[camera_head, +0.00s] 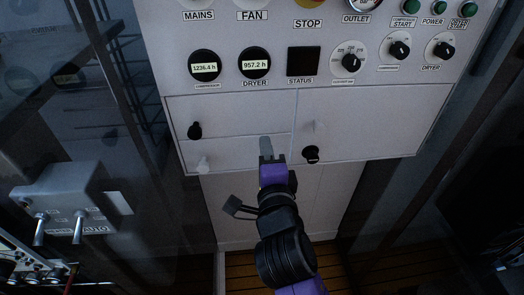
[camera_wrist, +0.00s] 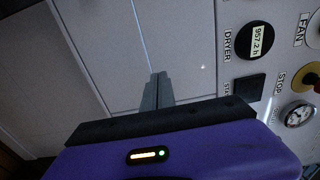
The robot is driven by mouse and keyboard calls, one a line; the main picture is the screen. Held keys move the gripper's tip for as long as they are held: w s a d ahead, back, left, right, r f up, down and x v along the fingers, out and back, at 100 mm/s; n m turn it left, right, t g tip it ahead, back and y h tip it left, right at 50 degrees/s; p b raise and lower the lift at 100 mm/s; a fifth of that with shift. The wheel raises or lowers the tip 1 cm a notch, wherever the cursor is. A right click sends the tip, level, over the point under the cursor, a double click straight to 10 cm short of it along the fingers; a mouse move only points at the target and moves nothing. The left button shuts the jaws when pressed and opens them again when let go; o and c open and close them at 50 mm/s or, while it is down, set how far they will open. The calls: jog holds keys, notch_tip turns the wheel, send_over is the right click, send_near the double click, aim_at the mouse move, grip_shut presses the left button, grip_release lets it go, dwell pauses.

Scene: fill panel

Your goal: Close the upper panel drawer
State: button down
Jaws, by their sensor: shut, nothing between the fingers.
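The grey control panel has several drawer or door fronts below its gauges. The upper left front (camera_head: 240,113) has a black knob (camera_head: 195,130) at its lower left. It looks about flush with the panel, but a small gap cannot be ruled out. The lower left front (camera_head: 235,153) has a white knob (camera_head: 203,164). My gripper (camera_head: 265,140) is shut and empty, its fingertips in front of the seam between these two fronts, toward their right end. In the wrist view, my gripper (camera_wrist: 158,78) points at a seam between pale fronts. I cannot tell whether it touches.
A right front (camera_head: 370,120) has a pale knob (camera_head: 317,125) and a black knob (camera_head: 311,154). Dials (camera_head: 351,62) and displays (camera_head: 254,65) sit above. A grey switch box (camera_head: 70,195) stands at the left. Wooden slats (camera_head: 235,263) cover the floor below.

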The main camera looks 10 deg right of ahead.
jog(key=s+a+r+n+t+y+b, duration=0.1)
jog(key=s+a+r+n+y+b, duration=0.15)
jog(key=s+n, duration=0.8)
jog(key=s+d+f+n+g, duration=0.1)
jog(key=s+d+f, duration=0.4)
jog(key=s, duration=0.5)
jog(key=s+d+f+n+g+h, duration=0.1)
jog(key=s+d+f+n, duration=0.3)
jog(key=s, duration=0.7)
jog(key=s+d+f+n+g+h, duration=0.1)
jog(key=s+d+f+n+g, duration=0.1)
jog(key=s+d+f, duration=0.5)
jog(key=s+f, duration=0.1)
jog(key=s, duration=0.3)
jog(key=shift+s+d+b, duration=0.25)
jog(key=shift+b, duration=0.15)
jog(key=shift+n+h, duration=0.25)
